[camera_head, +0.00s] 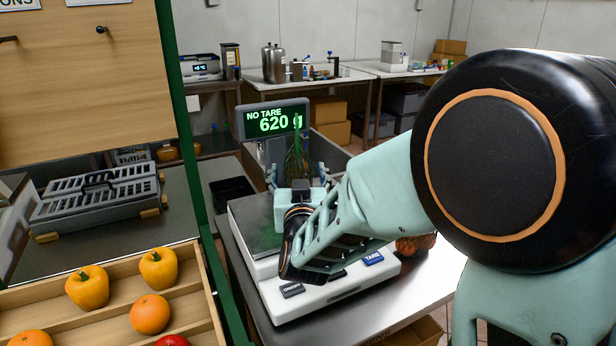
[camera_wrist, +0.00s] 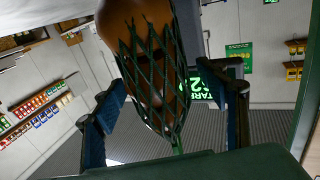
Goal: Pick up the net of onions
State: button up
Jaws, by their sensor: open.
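The net of onions shows in the wrist view (camera_wrist: 155,70) as brown onions in a dark green mesh, gathered into a green tail at the bottom of the picture. It lies between the two fingers of my gripper (camera_wrist: 177,90), with a visible gap to each. In the head view the green net (camera_head: 298,162) shows above the scale, in front of its display. My gripper (camera_head: 297,172) is there, open, with a finger on each side of the net. My arm hides part of the scale (camera_head: 350,283).
The scale's display (camera_head: 272,121) reads 620 g and NO TARE. A reddish-orange netted item (camera_head: 416,246) sits at the scale's right, partly hidden by my arm. A wooden tray (camera_head: 205,300) with peppers and oranges and a green post (camera_head: 185,120) stand at left.

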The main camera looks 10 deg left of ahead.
jog(key=shift+w+a, duration=0.1)
jog(key=shift+w, duration=0.35)
jog(key=c, duration=1.8)
jog(key=shift+r, duration=0.15)
grip_shut()
jog(key=shift+r, duration=0.1)
